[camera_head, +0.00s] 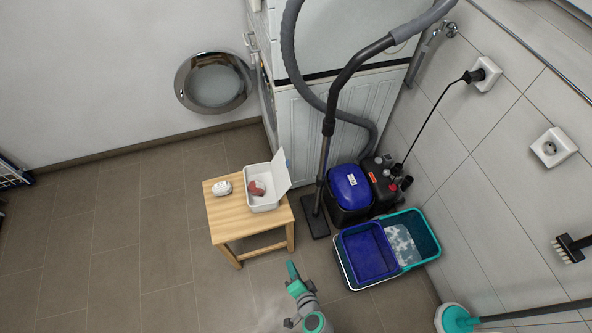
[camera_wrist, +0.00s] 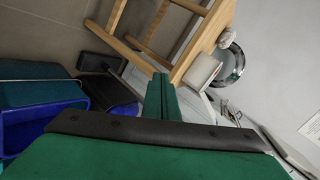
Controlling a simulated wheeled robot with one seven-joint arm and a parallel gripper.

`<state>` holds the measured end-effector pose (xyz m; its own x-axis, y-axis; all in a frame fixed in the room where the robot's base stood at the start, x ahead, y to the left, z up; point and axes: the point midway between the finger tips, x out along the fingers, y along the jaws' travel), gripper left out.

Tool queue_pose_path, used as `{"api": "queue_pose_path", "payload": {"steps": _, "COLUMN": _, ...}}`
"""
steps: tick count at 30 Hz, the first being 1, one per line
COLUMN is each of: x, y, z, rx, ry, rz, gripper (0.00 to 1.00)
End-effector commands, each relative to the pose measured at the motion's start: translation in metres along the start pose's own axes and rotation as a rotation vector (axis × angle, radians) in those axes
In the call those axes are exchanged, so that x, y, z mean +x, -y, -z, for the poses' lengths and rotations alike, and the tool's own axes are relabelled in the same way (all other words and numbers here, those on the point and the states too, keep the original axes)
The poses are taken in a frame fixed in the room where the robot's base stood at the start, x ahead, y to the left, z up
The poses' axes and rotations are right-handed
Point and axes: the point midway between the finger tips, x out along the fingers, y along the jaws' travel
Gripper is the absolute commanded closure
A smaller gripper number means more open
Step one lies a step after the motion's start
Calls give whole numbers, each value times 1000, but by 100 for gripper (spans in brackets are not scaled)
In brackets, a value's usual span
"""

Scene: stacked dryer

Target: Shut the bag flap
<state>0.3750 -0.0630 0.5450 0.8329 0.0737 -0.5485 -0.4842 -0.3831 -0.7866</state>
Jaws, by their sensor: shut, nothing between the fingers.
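The bag looks like a small white open-topped container (camera_head: 264,204) on a wooden stool (camera_head: 222,229). Its white flap (camera_head: 280,173) stands up, tilted open at the right side. A reddish item (camera_head: 257,188) lies inside. My gripper (camera_head: 292,268) is shut and empty, in front of the stool's lower right side and apart from the container. In the wrist view the green fingers of my gripper (camera_wrist: 160,92) are together, with the stool (camera_wrist: 190,45) and a white part of the container (camera_wrist: 202,70) beyond them.
A white item (camera_head: 222,188) lies on the stool, left of the container. A vacuum cleaner (camera_head: 350,188) with its floor nozzle (camera_head: 315,222) and blue and teal buckets (camera_head: 368,252) stand to the right. The dryer's round door (camera_head: 214,82) hangs open behind.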

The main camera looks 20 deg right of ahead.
Motion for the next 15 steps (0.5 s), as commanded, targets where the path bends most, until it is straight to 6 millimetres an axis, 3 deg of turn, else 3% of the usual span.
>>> {"api": "queue_pose_path", "payload": {"steps": 1, "x": 18, "y": 3, "z": 12, "rx": 70, "ry": 8, "rz": 29, "gripper": 100}}
{"api": "queue_pose_path", "payload": {"steps": 6, "x": 65, "y": 25, "z": 48, "rx": 300, "ry": 54, "rz": 161, "gripper": 100}}
{"api": "queue_pose_path", "payload": {"steps": 12, "x": 100, "y": 68, "z": 118, "rx": 534, "ry": 88, "rz": 376, "gripper": 100}}
{"api": "queue_pose_path", "payload": {"steps": 15, "x": 106, "y": 90, "z": 158, "rx": 625, "ry": 96, "rz": 492, "gripper": 100}}
